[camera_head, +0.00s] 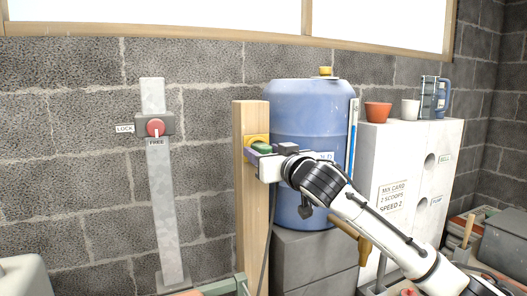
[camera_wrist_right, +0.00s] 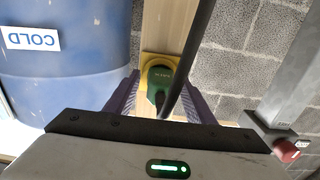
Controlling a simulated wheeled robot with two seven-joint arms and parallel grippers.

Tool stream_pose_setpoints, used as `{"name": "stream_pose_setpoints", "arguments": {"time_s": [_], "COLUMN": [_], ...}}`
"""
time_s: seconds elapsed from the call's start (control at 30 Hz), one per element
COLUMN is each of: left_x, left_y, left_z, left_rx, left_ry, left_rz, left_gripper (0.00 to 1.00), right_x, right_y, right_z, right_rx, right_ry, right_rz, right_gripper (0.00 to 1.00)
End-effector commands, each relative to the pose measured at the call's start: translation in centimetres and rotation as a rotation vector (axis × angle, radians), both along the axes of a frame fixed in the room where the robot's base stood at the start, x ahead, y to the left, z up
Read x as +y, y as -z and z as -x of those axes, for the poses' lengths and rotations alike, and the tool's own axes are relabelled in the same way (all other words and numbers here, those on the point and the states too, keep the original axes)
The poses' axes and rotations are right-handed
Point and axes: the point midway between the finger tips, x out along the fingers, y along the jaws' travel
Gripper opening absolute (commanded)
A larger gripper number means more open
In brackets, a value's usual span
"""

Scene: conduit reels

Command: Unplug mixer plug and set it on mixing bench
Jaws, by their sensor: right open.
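The green mixer plug (camera_head: 262,148) sits in a yellow socket (camera_head: 251,140) on an upright wooden post (camera_head: 249,205). In the wrist view the plug (camera_wrist_right: 159,80) is against the yellow socket plate (camera_wrist_right: 146,68), and a dark cable (camera_wrist_right: 194,48) runs from it. My right gripper (camera_head: 259,154) is at the post. In the wrist view its purple fingers (camera_wrist_right: 160,98) stand open, one on each side of the plug; I cannot tell whether they touch it. My left gripper is not in view. I cannot clearly pick out the mixing bench.
A blue barrel (camera_head: 308,110) marked COLD stands on grey blocks (camera_head: 316,262) right of the post. A white cabinet (camera_head: 399,150) holding pots is further right. A metal post with a red knob (camera_head: 155,127) stands left. A block wall closes the back.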

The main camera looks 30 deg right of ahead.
Motion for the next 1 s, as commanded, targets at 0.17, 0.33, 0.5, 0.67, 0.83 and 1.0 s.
{"name": "stream_pose_setpoints", "arguments": {"time_s": [0.17,0.33,0.5,0.67,0.83,1.0], "left_x": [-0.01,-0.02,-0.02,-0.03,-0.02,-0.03], "left_y": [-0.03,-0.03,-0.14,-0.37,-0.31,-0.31], "left_z": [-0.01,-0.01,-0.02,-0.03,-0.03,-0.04], "left_rx": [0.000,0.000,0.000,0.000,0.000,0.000], "left_ry": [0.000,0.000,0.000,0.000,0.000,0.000], "left_rz": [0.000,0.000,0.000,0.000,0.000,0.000], "left_gripper": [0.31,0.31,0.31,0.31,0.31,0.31], "right_x": [0.03,0.03,0.04,0.05,0.03,0.02], "right_y": [0.01,0.01,-0.01,0.00,0.02,0.01], "right_z": [0.01,0.00,0.00,0.00,0.01,0.01], "right_rx": [0.000,0.000,0.000,0.001,0.000,0.000], "right_ry": [-0.001,-0.001,-0.001,-0.001,-0.001,-0.001], "right_rz": [0.000,0.000,-0.001,-0.002,-0.001,-0.001], "right_gripper": [0.49,0.49,0.49,0.49,0.49,0.22]}}
